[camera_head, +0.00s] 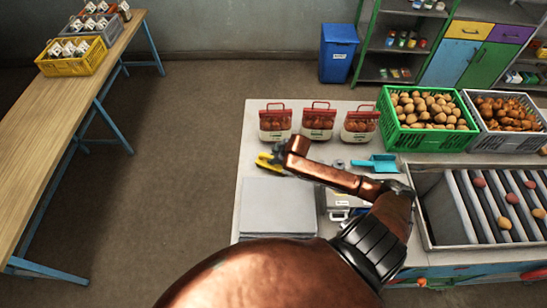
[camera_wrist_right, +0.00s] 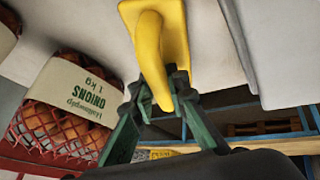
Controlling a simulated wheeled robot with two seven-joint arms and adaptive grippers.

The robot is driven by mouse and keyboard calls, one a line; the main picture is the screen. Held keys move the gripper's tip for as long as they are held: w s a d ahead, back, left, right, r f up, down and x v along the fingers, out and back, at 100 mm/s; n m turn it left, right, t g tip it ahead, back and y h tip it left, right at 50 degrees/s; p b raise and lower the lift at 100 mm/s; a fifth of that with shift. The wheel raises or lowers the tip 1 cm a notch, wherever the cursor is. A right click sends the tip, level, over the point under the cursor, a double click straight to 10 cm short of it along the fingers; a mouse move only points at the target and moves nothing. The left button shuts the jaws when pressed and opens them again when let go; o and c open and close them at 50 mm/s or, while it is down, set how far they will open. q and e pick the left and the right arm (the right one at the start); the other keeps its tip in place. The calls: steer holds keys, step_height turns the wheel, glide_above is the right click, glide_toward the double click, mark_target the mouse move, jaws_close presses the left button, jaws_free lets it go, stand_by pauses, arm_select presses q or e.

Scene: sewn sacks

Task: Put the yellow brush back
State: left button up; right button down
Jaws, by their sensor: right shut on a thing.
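The yellow brush (camera_head: 265,163) is at the left edge of the white table, just below the red-topped onion bags. In the right wrist view the yellow brush (camera_wrist_right: 157,35) shows a wide flat part and a curved handle that reaches toward me. My right gripper (camera_head: 277,154) is at the brush, partly hidden by my copper arm. In the right wrist view its green fingers (camera_wrist_right: 160,108) are shut on the brush's handle. Whether the brush touches the table is hard to tell. My left gripper is in neither view.
Several onion bags (camera_head: 318,123) stand just behind the brush. A teal scoop (camera_head: 376,164) lies to the right, near a green crate (camera_head: 388,120) of potatoes. A grey flat panel (camera_head: 278,208) lies in front. A roller tray (camera_head: 427,215) is at right.

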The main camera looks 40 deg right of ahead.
steer(key=shift+f, duration=0.2)
steer(key=c, duration=1.9)
jaws_free()
steer(key=v, duration=1.2)
steer(key=shift+a+r, duration=0.1)
